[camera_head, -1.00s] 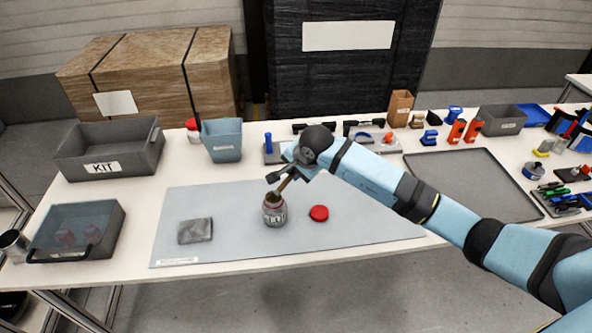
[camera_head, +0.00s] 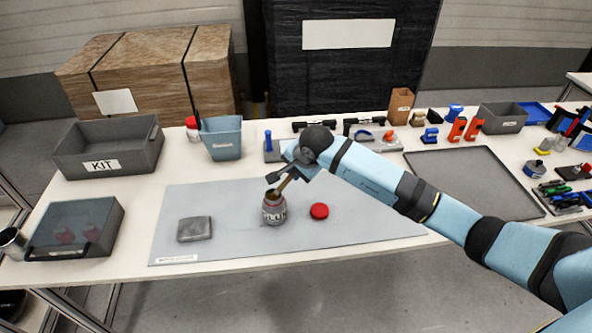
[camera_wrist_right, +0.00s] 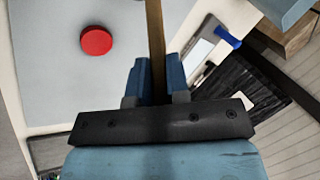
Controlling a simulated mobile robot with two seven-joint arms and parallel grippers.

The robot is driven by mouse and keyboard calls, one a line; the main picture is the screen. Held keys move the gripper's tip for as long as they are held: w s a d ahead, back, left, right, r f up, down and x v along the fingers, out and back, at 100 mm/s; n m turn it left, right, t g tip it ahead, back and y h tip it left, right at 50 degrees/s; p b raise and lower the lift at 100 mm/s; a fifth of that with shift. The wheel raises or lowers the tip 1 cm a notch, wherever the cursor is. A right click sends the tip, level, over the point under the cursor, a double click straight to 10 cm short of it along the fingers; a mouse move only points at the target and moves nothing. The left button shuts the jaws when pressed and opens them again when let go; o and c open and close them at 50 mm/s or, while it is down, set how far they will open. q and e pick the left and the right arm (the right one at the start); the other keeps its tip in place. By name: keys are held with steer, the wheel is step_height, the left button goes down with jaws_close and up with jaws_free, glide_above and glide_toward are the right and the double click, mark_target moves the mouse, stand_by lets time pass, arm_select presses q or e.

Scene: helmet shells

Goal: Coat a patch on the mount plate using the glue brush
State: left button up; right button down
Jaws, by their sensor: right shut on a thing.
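The glue jar (camera_head: 274,212) stands open and upright on the grey mat. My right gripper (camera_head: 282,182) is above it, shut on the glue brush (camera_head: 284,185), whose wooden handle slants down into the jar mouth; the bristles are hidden. In the right wrist view the handle (camera_wrist_right: 155,50) sits between the two blue fingers (camera_wrist_right: 155,82). The red lid (camera_head: 319,211) lies on the mat right of the jar, and it also shows in the right wrist view (camera_wrist_right: 96,41). The mount plate, a flat grey square (camera_head: 195,229), lies on the mat left of the jar. My left gripper is not in view.
The grey mat (camera_head: 350,228) is clear around the plate and right of the lid. A KIT bin (camera_head: 140,152), a lidded box (camera_head: 100,235) and a blue bin (camera_head: 221,145) stand left and behind. An empty dark tray (camera_head: 470,180) lies to the right.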

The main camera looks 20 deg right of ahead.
steer(key=shift+f, duration=0.15)
stand_by(1.1)
stand_by(0.5)
step_height(320, 180, up, 2)
steer(key=shift+r, duration=0.1)
steer(key=shift+r+p, duration=1.15)
steer(key=shift+r, duration=1.35)
